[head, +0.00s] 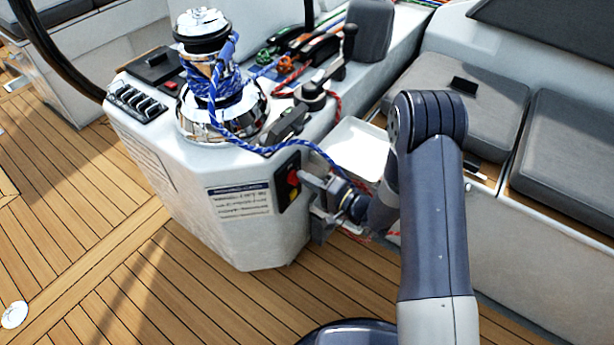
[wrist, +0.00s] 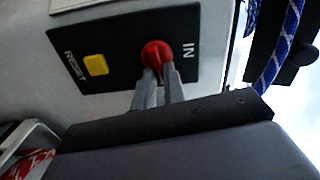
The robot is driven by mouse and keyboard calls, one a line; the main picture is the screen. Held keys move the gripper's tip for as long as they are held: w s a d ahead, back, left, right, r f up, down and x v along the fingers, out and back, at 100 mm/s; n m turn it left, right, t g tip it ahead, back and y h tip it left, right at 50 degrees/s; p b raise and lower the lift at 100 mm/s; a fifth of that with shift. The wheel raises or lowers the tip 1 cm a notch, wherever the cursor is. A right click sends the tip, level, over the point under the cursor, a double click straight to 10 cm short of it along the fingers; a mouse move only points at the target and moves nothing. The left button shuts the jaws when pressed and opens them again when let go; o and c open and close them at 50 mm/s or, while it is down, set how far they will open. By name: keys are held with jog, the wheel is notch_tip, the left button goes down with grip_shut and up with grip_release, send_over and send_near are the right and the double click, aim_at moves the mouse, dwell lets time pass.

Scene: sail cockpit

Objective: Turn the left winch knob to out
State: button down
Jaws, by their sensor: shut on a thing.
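The winch knob (wrist: 156,55) is red and round, on a black panel (wrist: 115,52) set in the white console side. The word IN shows on the panel beside it, and a yellow square button marked RESET (wrist: 96,65) is on the same panel. My gripper (wrist: 158,75) is shut on the knob, with a finger on each side of its lower part. In the head view, the panel (head: 284,192) is on the console's right face and my gripper (head: 306,181) reaches it from the right. The knob is mostly hidden there.
A chrome winch (head: 215,85) wrapped in blue rope stands on the console (head: 165,165). The rope (head: 270,150) trails over the edge above the panel. A white notice (head: 239,199) is left of the panel. Grey cushioned seats (head: 484,105) lie right, beyond my arm.

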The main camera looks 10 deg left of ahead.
jog(key=shift+f+m, duration=0.1)
jog(key=shift+m, duration=0.7)
jog(key=c, duration=1.5)
grip_release()
jog(key=p+v, duration=0.1)
jog(key=v, duration=0.9)
jog(key=shift+s+d, duration=0.15)
jog(key=shift+d, duration=0.25)
jog(key=shift+a, duration=0.1)
